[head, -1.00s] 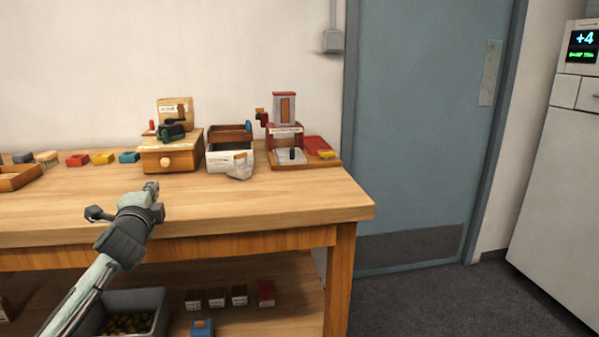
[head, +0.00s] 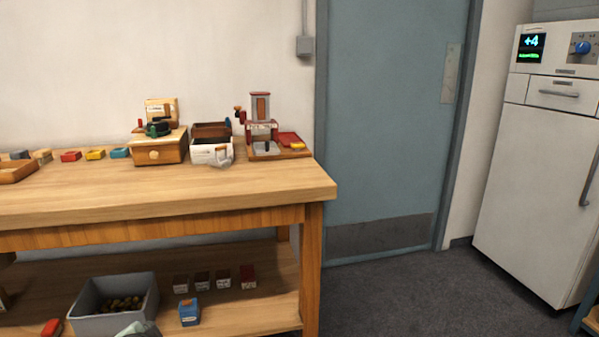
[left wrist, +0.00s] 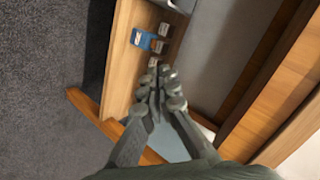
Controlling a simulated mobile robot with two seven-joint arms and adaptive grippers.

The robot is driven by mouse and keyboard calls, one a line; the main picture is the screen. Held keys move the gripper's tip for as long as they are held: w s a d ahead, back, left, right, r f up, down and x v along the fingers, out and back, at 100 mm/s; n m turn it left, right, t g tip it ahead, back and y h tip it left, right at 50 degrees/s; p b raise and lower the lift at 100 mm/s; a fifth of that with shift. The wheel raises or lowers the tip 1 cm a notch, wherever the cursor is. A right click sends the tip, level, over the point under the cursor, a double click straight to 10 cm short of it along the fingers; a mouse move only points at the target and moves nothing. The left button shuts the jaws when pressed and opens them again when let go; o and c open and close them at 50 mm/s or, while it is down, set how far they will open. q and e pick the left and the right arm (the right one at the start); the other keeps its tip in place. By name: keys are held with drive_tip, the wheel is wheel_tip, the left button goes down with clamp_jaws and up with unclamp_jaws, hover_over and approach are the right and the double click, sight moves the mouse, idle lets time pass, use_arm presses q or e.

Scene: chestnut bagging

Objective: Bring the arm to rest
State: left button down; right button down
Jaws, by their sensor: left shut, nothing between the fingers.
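My left gripper (left wrist: 161,80) shows in the left wrist view with its fingers together and nothing held. It hangs low by the bench's lower shelf, with the shelf and its small boxes beyond the fingertips. In the head view only a pale grey-green part, apparently of my left arm, shows at the bottom edge; the fingers are out of that frame. My right gripper is in neither view.
The wooden bench (head: 120,196) carries a drawer box (head: 160,151), a white-fronted crate (head: 212,153) and a red press (head: 262,130). Its lower shelf (head: 245,312) holds a grey bin (head: 100,322) of chestnuts and a blue box (head: 189,312). Open floor lies right, before a white fridge (head: 535,190).

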use_arm(q)
drive_tip(key=s+d+f+n+g+h, duration=0.1)
drive_tip(key=s+d+f+n+g, duration=0.2)
drive_tip(key=s+f, duration=0.9)
drive_tip(key=s+d+f+n+g+h, duration=0.1)
drive_tip(key=s+d+f+n+g, duration=0.3)
drive_tip(key=s+f, duration=0.8)
drive_tip(key=s+g, duration=0.1)
drive_tip(key=s, duration=0.6)
drive_tip(key=shift+d+h, duration=0.2)
drive_tip(key=shift+h, duration=0.1)
